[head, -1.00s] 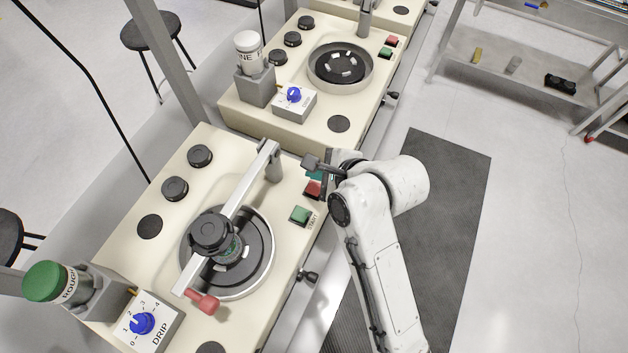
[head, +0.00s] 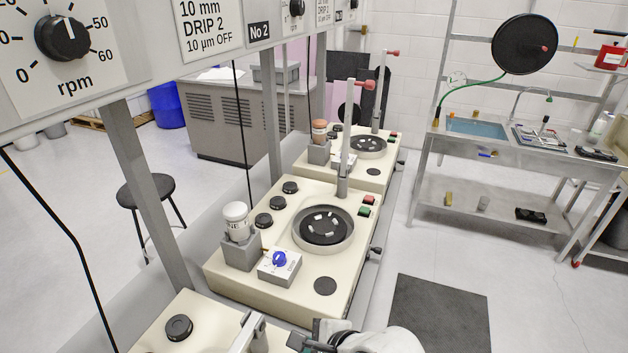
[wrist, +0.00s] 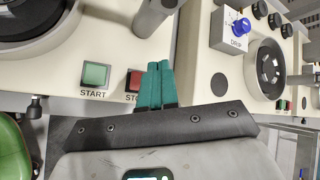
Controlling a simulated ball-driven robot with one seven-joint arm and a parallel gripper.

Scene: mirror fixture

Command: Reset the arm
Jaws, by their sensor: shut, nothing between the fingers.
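My gripper (wrist: 155,84) shows in the wrist view with its two teal fingers together and nothing between them. The fingers point up in that picture, over or near the red stop button (wrist: 133,80). The green start button (wrist: 95,74) is left of them. I cannot tell whether the fingers touch anything. In the head view only part of my white arm and gripper shows at the bottom edge, beside the nearest cream machine (head: 208,318); most of the arm is cut off.
The second cream machine (head: 226,278) has a round plate (head: 324,226) and a raised arm. Another machine stands behind it. A dark mat (head: 440,312) lies on the floor at right. A sink bench (head: 540,150) and a stool (head: 146,192) stand farther off. Floor between mat and bench is clear.

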